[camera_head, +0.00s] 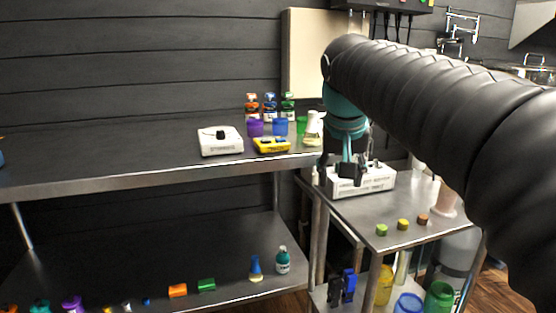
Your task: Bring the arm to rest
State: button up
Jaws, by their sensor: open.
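My arm (430,90) reaches in from the right under a ribbed dark cover and bends down at a teal wrist. My gripper (348,174) points down at its end, open, over the white box (375,182) on the small steel side table (345,206). The gripper overlaps the box's left part in this view. I cannot tell whether it touches the box. I see nothing held in the jaws, though they are small and dark here.
A long steel table (90,165) holds a white stirrer (220,141), a yellow device (272,145), cups and bottles. Small coloured blocks (403,224) lie on the side table's front. Lower shelves hold bottles and containers. A grey cylinder (456,255) stands at right.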

jog(key=s+d+f, duration=0.2)
jog(key=s+f, duration=0.8)
jog(key=s+d+f+n+y, duration=0.1)
jog(key=s+d+f, duration=0.1)
jog(key=s+f, duration=0.9)
jog(key=shift+t, duration=0.4)
jog(key=shift+s+a+f, duration=0.1)
